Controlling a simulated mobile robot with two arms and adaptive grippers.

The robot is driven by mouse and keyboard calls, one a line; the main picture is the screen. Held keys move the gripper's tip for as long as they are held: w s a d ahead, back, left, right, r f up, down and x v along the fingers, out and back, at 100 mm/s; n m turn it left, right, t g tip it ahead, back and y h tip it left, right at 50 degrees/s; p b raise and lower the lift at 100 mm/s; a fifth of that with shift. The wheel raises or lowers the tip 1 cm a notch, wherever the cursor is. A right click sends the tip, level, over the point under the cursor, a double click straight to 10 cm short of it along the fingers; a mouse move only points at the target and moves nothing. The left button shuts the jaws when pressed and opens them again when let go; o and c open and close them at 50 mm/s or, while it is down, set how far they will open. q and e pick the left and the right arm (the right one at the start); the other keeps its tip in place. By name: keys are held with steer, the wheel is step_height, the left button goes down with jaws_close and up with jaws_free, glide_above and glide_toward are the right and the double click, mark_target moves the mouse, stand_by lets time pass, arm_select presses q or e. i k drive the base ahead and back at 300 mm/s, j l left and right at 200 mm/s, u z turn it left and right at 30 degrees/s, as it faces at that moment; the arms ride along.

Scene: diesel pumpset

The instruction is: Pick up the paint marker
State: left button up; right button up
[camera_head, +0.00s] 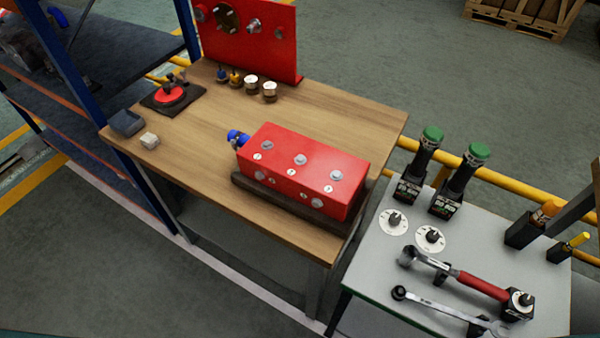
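A slim yellow stick-like item (579,239), which looks like the paint marker, leans out of a small black holder (558,252) at the right end of the grey-topped table (375,275). An orange-topped item (546,211) stands in a larger black holder (522,231) just left of it. I cannot tell for sure which of the two is the marker. Neither of my grippers shows in the head view.
The grey table also holds a red-handled wrench (480,286), a spanner (440,312), two green-capped tools (430,137) and round white discs (393,222). A red block (300,172) sits on the wooden table (205,165). A yellow rail (490,170) runs behind.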

mark_target(584, 236)
steer(key=z, duration=2)
steer(key=k+l, duration=0.4)
steer(key=l, duration=0.25)
steer(key=k+l+z, duration=0.1)
steer(key=k+l, duration=0.3)
steer(key=l, duration=0.25)
